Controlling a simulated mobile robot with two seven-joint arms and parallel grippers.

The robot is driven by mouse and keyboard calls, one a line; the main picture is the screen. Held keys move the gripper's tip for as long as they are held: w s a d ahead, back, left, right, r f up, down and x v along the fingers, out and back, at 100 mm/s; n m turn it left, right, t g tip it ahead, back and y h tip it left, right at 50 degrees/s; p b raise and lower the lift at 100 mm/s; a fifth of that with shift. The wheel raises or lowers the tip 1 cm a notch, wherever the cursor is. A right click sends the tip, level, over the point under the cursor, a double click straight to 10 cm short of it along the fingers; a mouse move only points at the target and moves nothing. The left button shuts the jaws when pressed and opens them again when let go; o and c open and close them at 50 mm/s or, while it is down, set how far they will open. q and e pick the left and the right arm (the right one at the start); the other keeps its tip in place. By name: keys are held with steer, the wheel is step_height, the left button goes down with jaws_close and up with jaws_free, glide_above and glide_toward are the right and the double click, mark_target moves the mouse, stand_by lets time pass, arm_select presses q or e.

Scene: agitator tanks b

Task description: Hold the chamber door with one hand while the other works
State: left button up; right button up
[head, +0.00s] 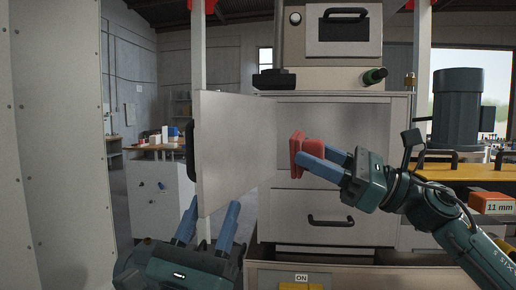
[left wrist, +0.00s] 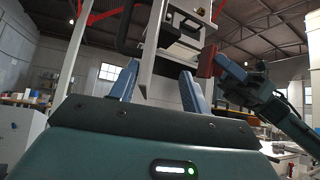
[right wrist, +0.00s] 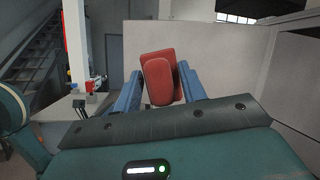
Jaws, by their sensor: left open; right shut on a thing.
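The chamber door (head: 236,145) is a pale panel swung open from the cabinet, with a dark handle (head: 190,150) on its free left edge. My left gripper (head: 212,208) is open under the door's lower corner. In the left wrist view, the door's edge (left wrist: 153,75) shows between its spread fingers; I cannot tell whether they touch it. My right gripper (head: 313,156) is shut on a red block-like piece (head: 297,146), held in front of the chamber (head: 350,125). The red piece (right wrist: 160,72) sits between the fingers in the right wrist view, with the door behind it.
A drawer with a dark handle (head: 331,220) lies below the chamber. A control box (head: 336,35) stands above. A dark ribbed cylinder (head: 457,110) and an orange box marked 11 mm (head: 490,203) are at right. A white cabinet (head: 160,195) stands behind at left.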

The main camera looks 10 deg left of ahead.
steer(key=shift+f+b, duration=0.95)
steer(key=shift+f, duration=0.2)
arm_select(q)
steer(key=v, duration=0.4)
steer(key=shift+s+f, duration=0.1)
arm_select(e)
steer(key=shift+s, duration=0.15)
